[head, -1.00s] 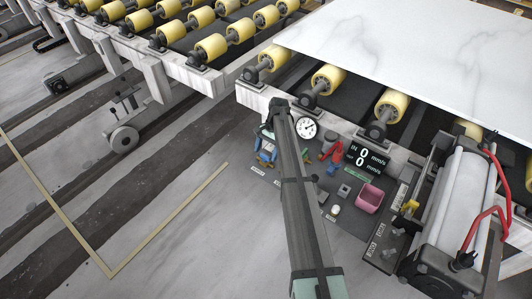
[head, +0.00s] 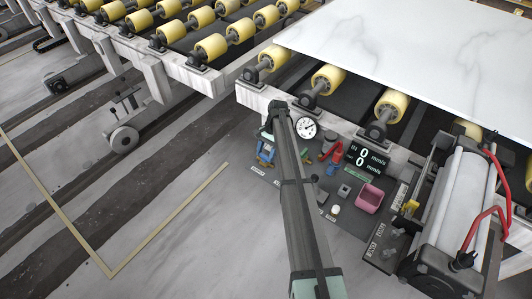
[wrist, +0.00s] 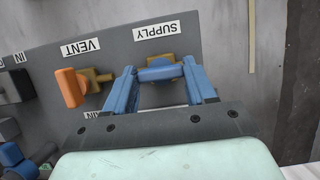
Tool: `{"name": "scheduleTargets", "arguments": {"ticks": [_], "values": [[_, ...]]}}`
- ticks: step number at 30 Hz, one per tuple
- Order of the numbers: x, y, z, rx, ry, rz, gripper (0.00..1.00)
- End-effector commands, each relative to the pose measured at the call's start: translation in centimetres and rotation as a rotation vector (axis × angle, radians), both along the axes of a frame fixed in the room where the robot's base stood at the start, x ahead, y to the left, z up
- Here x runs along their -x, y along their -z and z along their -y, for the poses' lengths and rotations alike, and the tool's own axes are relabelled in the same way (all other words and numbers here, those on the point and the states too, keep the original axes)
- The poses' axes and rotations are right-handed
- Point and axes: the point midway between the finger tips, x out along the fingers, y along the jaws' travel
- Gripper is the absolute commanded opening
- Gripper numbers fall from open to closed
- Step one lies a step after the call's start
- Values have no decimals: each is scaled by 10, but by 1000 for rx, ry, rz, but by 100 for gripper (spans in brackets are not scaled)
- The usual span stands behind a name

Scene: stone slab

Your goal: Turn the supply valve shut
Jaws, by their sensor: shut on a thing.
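The supply valve has a blue handle (wrist: 158,73) on a brass body (wrist: 160,59), beside the SUPPLY label (wrist: 158,31) in the wrist view. My gripper (wrist: 160,77) has its two blue fingers on either side of this handle and is shut on it. The handle lies crosswise between the fingers, level with the label's long side. In the head view my gripper (head: 266,150) is at the panel's left end, and my arm hides much of the valve there.
An orange-handled vent valve (wrist: 70,87) sits close to the left in the wrist view. A marble slab (head: 420,50) lies on rollers behind.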

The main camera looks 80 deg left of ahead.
Motion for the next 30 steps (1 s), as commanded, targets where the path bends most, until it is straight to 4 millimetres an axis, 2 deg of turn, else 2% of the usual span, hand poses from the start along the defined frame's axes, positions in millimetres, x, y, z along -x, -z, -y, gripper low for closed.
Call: {"name": "scheduleTargets", "arguments": {"ticks": [8, 14, 30], "values": [[0, 0, 0, 0, -16, 0, 25], [1, 0, -1, 1, -93, 0, 25], [4, 0, -2, 1, -566, 0, 25]]}}
